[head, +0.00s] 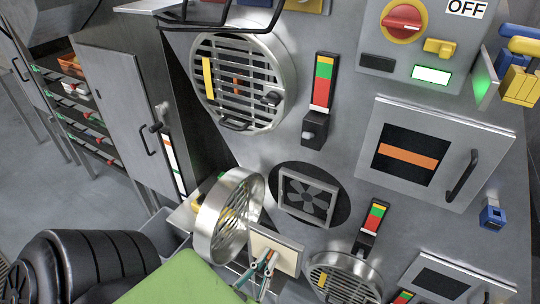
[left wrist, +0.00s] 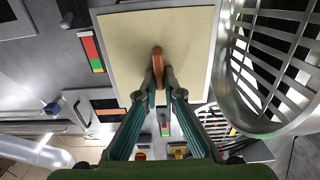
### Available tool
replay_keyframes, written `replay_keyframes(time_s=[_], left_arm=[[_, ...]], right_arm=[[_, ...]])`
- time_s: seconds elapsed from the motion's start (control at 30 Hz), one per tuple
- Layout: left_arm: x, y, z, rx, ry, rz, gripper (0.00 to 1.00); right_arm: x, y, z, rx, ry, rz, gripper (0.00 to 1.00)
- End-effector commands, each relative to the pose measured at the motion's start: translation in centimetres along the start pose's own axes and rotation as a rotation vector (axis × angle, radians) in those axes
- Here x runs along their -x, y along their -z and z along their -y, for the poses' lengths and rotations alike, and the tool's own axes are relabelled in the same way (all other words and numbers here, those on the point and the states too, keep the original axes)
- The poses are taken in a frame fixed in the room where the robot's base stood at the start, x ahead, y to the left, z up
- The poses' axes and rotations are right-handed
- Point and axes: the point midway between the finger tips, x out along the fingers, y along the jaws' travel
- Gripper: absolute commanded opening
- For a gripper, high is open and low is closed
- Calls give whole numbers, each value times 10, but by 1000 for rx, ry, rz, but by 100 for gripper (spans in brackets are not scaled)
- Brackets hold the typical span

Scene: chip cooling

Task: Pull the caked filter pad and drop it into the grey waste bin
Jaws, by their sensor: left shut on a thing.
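The square filter pad (head: 285,250) is cream coloured with a pale grey frame. It stands in front of the panel, below the open fan opening (head: 300,195). In the left wrist view the pad (left wrist: 130,50) fills the upper middle, with an orange-brown pull tab (left wrist: 157,62) on its face. My left gripper (head: 268,262) is shut on this tab; its fingertips also show in the left wrist view (left wrist: 160,86). A grey bin-like container (head: 160,232) shows partly at the lower left. My right gripper is not in view.
A round slatted cover (head: 230,218) stands swung open left of the fan opening, close beside the pad in the left wrist view. Another round cover (head: 345,282) is at the lower right. A red knob (head: 403,22) and a square door (head: 425,150) are on the panel.

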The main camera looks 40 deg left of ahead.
Motion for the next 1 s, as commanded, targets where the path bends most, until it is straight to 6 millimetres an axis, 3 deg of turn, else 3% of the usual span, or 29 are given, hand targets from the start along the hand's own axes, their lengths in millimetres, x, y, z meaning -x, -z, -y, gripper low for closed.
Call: replay_keyframes(time_s=[1.0], left_arm=[[41, 1, 0, 0, 0, -1, 0]], right_arm=[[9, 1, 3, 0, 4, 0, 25]])
